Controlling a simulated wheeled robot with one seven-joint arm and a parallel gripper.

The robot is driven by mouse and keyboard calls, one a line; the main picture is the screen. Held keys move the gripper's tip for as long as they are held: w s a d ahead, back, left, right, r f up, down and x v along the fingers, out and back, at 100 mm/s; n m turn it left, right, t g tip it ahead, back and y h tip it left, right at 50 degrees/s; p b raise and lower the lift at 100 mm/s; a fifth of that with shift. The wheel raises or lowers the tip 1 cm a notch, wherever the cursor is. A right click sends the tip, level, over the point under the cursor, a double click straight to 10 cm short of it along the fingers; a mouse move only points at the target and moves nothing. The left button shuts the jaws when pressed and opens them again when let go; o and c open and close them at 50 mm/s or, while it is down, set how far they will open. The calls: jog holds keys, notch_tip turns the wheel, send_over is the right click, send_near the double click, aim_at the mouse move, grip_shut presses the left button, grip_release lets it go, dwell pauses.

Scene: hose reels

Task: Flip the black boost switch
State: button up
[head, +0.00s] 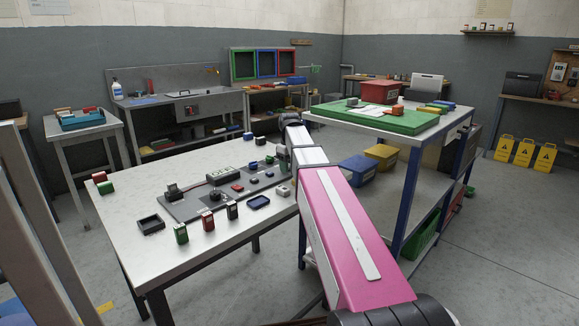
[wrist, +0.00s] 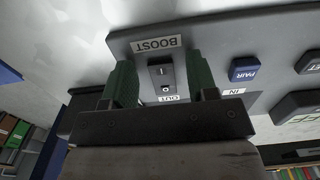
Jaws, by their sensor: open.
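The boost switch (wrist: 164,79) is a small black rocker set in the grey control panel (wrist: 120,42). A white BOOST label (wrist: 158,44) sits at one end of it and an OUT label (wrist: 168,98) at the other; both read upside down in the wrist view. I cannot tell whether the fingers touch the panel. In the head view my gripper (head: 272,160) is over the panel's far right end, and the switch cannot be made out there.
A blue PAIR button (wrist: 244,68) and an IN label (wrist: 234,92) lie right of my gripper in the wrist view. A shelved bench (head: 389,128) stands to the right.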

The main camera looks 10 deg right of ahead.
jog(key=c, duration=0.9)
jog(key=shift+w+a+r+g+h, duration=0.15)
jog(key=shift+w+g+h, duration=0.15)
jog(key=shift+g, duration=0.2)
jog(key=shift+r+g+h, duration=0.15)
jog(key=shift+g+h, duration=0.35)
jog(key=shift+g, duration=0.2)
jog(key=o, duration=0.9)
jog(key=shift+s, duration=0.1)
